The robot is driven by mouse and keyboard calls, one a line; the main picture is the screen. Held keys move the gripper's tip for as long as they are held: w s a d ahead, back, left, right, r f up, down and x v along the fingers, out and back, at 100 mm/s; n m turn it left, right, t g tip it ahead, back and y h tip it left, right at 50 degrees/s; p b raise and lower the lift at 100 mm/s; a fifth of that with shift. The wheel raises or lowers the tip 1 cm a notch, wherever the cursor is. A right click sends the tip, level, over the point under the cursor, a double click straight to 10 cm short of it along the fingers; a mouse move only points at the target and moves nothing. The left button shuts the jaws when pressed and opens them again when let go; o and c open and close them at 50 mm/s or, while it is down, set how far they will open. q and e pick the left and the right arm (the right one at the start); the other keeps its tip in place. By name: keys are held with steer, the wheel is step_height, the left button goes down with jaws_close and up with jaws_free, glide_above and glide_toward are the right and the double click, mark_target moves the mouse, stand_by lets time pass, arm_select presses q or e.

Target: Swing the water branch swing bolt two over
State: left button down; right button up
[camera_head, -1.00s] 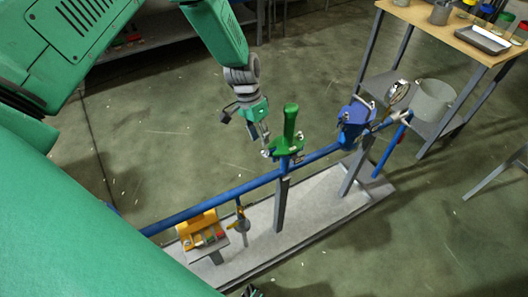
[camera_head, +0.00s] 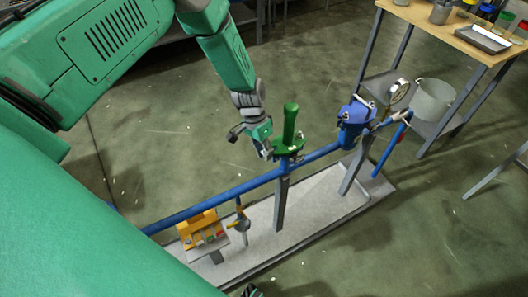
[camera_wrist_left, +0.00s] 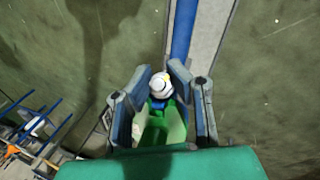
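A green fitting (camera_head: 289,130) with an upright green cylinder sits on the long blue pipe (camera_head: 225,195). Small light-coloured bolt parts show around its flange; I cannot tell which is swing bolt two. My left gripper (camera_head: 266,153) points down at the left side of this flange, very close to it. In the left wrist view, its two fingers (camera_wrist_left: 162,84) stand apart on either side of a white rounded bolt end or nut (camera_wrist_left: 160,84). I cannot tell whether they touch it. A dark bit at the bottom edge of the head view may be my right gripper (camera_head: 252,291).
A blue capped fitting (camera_head: 354,122), a gauge (camera_head: 399,91) and a grey pot (camera_head: 433,99) are farther right. A yellow box (camera_head: 199,229) and a small valve (camera_head: 242,222) sit nearer. Grey posts rise from a pale base (camera_head: 300,215). A wooden table (camera_head: 450,30) stands at the back right.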

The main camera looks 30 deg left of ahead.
arm_select(q)
steer(key=shift+w+b, duration=0.25)
steer(key=shift+b, duration=0.15)
steer(key=shift+d+r+g+y, duration=0.1)
steer(key=shift+r+g+y, duration=0.15)
steer(key=shift+g+y, duration=0.2)
steer(key=c, duration=1.6)
jaws_free()
steer(key=shift+c, duration=0.2)
steer(key=v, duration=1.2)
steer(key=shift+w, duration=0.15)
steer(key=shift+f, duration=0.1)
